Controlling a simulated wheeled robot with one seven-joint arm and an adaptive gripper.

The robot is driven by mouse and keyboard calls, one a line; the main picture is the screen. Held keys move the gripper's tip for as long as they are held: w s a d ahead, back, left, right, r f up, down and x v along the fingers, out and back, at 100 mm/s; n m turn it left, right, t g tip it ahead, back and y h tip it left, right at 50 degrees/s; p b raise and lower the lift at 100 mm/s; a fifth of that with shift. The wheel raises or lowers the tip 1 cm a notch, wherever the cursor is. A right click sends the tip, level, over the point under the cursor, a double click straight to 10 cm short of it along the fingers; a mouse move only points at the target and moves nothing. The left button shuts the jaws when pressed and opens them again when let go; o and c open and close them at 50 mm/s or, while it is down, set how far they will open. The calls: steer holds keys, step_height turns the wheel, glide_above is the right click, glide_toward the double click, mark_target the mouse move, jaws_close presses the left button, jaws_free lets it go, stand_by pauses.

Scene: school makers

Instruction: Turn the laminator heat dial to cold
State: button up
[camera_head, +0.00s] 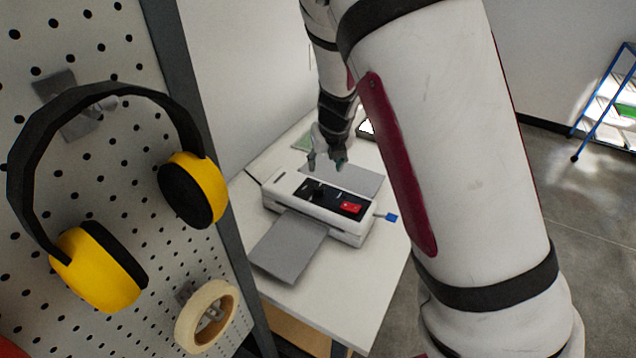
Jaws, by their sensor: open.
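The laminator (338,227) is a white machine with a black control panel on top, standing on a white table. The panel has a red switch (350,207) at its right and a dark dial (314,190) at its left; the dial's setting is too small to read. My gripper (325,168) is open and empty, just above and behind the panel near the dial. It looks apart from the dial, though the small view makes the exact gap hard to judge.
The white table (330,310) has bare room at the front right. A grey tray (290,247) juts from the laminator's front, and a blue tab (391,217) from its right side. A pegboard with yellow earmuffs (95,265) and a tape roll (190,325) stands close on the left.

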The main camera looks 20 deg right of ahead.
mark_target(319, 186)
steer(key=b+x, duration=0.1)
steer(key=x, duration=1.2)
steer(key=shift+f, duration=0.25)
jaws_close()
